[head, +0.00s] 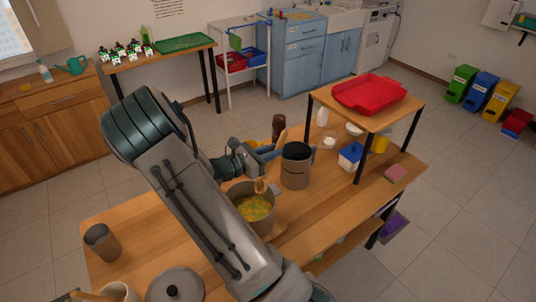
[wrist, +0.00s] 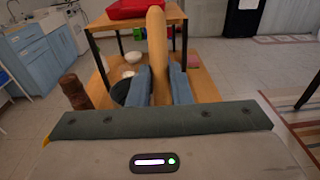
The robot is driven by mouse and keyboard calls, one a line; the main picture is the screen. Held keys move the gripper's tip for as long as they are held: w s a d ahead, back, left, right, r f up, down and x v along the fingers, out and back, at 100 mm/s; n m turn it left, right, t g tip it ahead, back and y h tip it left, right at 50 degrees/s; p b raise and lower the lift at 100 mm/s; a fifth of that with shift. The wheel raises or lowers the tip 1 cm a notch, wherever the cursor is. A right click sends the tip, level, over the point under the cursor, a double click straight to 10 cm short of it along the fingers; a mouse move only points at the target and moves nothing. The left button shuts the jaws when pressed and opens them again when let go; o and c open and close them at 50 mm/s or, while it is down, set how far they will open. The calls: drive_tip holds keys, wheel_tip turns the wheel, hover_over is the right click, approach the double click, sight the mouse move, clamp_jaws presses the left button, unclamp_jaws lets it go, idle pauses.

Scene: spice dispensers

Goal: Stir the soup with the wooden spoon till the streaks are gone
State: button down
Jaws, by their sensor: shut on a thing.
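My gripper (head: 268,152) is shut on the wooden spoon (head: 260,186), above the far side of the soup pot. The spoon's handle (wrist: 157,45) stands up between the two blue fingers in the wrist view. In the head view its bowl end hangs down at the pot's far rim and looks to be above the soup. The grey pot (head: 264,226) stands on the wooden table, partly hidden by my arm. The soup (head: 250,208) is yellow-orange with green patches. The pot does not show in the wrist view.
A dark grey jug (head: 296,168) stands close to the right of the pot and gripper. A brown pepper mill (head: 278,127) stands behind. A shelf with a red tray (head: 369,95) rises at the right.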

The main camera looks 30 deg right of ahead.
sight(282, 134)
drive_tip(key=shift+r, duration=0.25)
idle(0.3)
wheel_tip(282, 134, up, 2)
drive_tip(key=shift+r+p, duration=0.15)
drive_tip(key=shift+p, duration=0.45)
drive_tip(key=shift+r, duration=1.25)
